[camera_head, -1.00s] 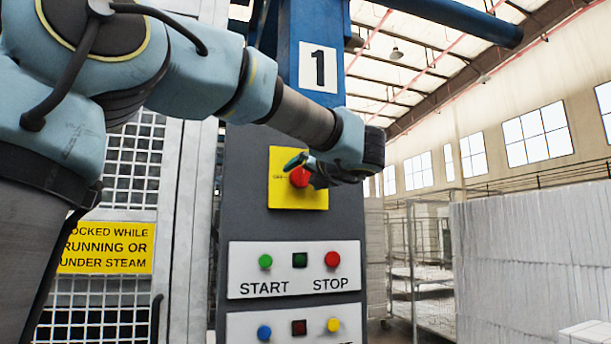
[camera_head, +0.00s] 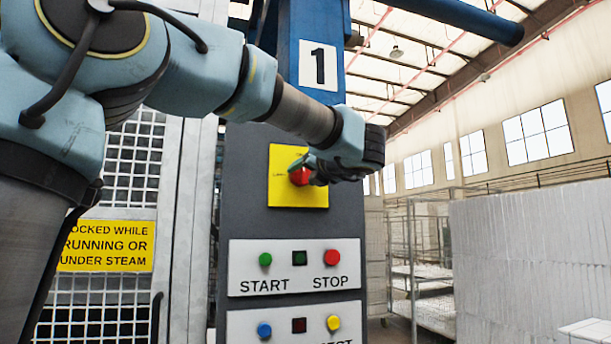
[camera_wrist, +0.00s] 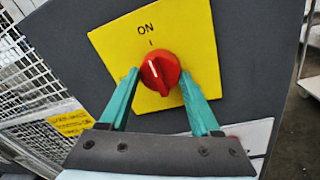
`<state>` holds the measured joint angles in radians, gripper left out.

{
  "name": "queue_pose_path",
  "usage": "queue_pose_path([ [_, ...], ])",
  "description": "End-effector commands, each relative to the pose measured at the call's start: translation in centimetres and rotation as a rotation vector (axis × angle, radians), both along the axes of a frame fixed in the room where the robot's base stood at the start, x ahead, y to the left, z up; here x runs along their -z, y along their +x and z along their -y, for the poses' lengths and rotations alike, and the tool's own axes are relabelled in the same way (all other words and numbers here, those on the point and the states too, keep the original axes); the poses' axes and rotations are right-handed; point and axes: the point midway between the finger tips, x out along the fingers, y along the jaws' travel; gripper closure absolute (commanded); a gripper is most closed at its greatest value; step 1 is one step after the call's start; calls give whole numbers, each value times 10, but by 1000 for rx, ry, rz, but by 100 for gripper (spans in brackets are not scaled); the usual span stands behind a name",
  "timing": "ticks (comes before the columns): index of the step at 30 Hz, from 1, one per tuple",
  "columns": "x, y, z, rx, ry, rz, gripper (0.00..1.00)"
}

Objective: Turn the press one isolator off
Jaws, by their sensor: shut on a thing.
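The press one isolator is a red round knob (camera_wrist: 160,72) on a yellow square plate (camera_wrist: 190,40), below the number 1 sign. Its white pointer line points roughly towards the ON mark in the wrist view. The isolator knob also shows in the head view (camera_head: 299,176), partly hidden by my gripper (camera_head: 310,170). In the wrist view the two teal fingers of my gripper (camera_wrist: 159,74) stand on either side of the knob, shut on it. The OFF side of the plate is hard to read.
Below the plate, the grey panel (camera_head: 240,215) carries a START button (camera_head: 265,260), a STOP button (camera_head: 332,258) and a lower row of buttons. A mesh guard (camera_head: 130,185) stands at left. White foam blocks (camera_head: 530,250) and a wire trolley (camera_head: 420,260) stand at right.

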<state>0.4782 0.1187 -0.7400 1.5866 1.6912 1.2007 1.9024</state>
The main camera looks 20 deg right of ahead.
Motion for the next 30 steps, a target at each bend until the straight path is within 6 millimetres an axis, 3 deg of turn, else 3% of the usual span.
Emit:
queue_pose_path([
  [11,1,-1,1,0,-150,-17,92],
  [30,1,0,1,-1,-738,-90,92],
])
